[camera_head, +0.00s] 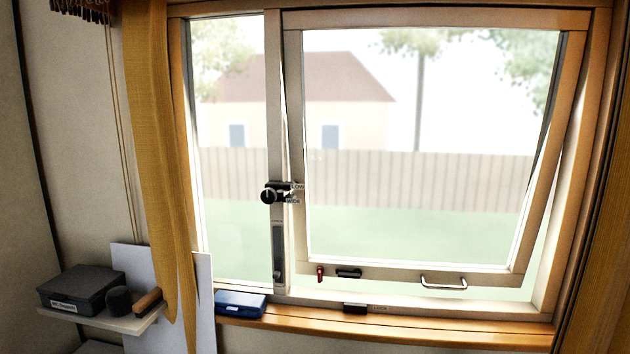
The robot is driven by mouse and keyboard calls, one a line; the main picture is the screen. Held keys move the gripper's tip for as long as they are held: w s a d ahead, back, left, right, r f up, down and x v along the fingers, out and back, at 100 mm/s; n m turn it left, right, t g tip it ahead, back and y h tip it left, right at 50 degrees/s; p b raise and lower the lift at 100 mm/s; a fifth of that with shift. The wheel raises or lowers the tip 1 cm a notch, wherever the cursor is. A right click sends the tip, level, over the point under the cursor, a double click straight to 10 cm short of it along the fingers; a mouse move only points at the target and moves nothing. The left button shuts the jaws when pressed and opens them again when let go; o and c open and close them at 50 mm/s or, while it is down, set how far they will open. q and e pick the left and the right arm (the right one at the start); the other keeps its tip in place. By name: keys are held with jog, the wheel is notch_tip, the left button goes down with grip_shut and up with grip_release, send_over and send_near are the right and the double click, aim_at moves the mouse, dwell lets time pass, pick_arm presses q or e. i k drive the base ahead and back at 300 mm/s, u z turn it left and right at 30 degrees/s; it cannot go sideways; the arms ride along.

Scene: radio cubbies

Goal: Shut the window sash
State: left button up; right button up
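The window sash (410,272) is the right-hand pane, in a light wooden frame. The rail carries a silver pull handle (443,284), a small red part (320,273) and a black latch piece (349,273). A black catch (355,308) with a small label sits below on the fixed frame. A black knob (269,195) with small labels is on the centre post. Neither of my grippers is in view.
A wooden sill (400,332) runs under the window, with a blue case (240,304) at its left end. A yellow curtain (150,130) hangs at left, another (603,260) at right. A small shelf (115,322) at lower left holds a dark box (82,288).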

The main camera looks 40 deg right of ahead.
aim_at(572, 25)
jog(key=z, duration=1.65)
jog(key=i, duration=0.65)
jog(key=u, duration=0.45)
